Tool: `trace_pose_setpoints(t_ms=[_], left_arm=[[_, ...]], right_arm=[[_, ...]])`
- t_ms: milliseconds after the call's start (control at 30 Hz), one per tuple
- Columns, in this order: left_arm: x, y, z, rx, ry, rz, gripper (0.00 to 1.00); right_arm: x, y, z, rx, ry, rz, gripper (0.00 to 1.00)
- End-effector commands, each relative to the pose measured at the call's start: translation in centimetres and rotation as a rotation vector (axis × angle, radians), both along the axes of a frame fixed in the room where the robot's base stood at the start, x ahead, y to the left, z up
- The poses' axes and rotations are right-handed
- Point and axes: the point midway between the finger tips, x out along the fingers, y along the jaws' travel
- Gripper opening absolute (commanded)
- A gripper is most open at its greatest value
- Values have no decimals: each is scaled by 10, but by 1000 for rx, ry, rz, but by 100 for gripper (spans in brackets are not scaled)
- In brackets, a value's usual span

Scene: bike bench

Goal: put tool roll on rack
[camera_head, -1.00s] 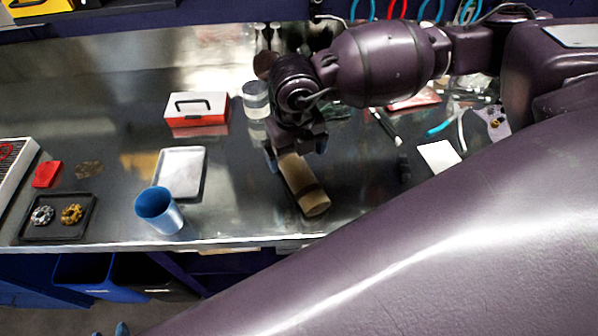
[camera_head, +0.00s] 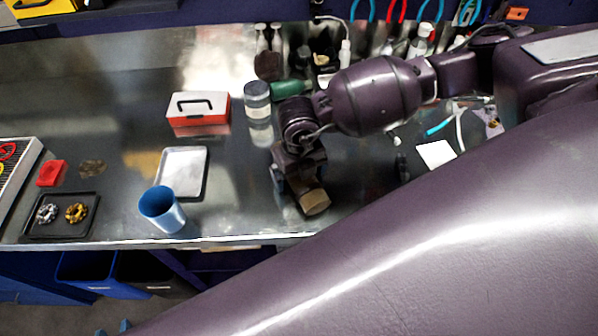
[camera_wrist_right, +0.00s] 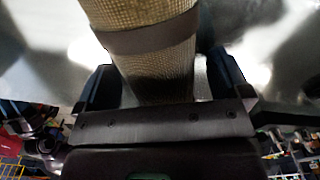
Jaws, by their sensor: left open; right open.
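The tool roll (camera_head: 314,202) is a tan cylinder with a darker band, lying on the metal bench near its front edge. My right gripper (camera_head: 296,188) is over it from above, hiding most of it. In the right wrist view the woven roll (camera_wrist_right: 150,55) lies between the two dark fingers of the right gripper (camera_wrist_right: 163,82), with a gap visible at the right finger; the jaws are open. My left gripper (camera_head: 112,329) shows only as blue tips at the bottom edge, open and empty, off the bench. A white-edged slatted rack (camera_head: 17,190) stands at the far left.
A blue cup (camera_head: 162,211) and a pale tray (camera_head: 181,174) are left of the roll. A red-and-white box (camera_head: 198,114) and a clear jar (camera_head: 257,100) stand behind. A black tray (camera_head: 40,228) holds two gears. Bottles and tools line the back.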

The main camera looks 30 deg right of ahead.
Motion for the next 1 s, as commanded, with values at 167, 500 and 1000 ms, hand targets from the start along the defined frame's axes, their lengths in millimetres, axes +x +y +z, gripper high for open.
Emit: trace_pose_setpoints(t_ms=[167,500,1000], left_arm=[[0,0,0,1,1,0,42],[0,1,0,2,1,-1,42],[0,1,-3,2,1,-1,42]], right_arm=[[0,0,0,0,0,0,78],[0,0,1,0,-1,0,26],[1,0,35,1,-3,1,26]])
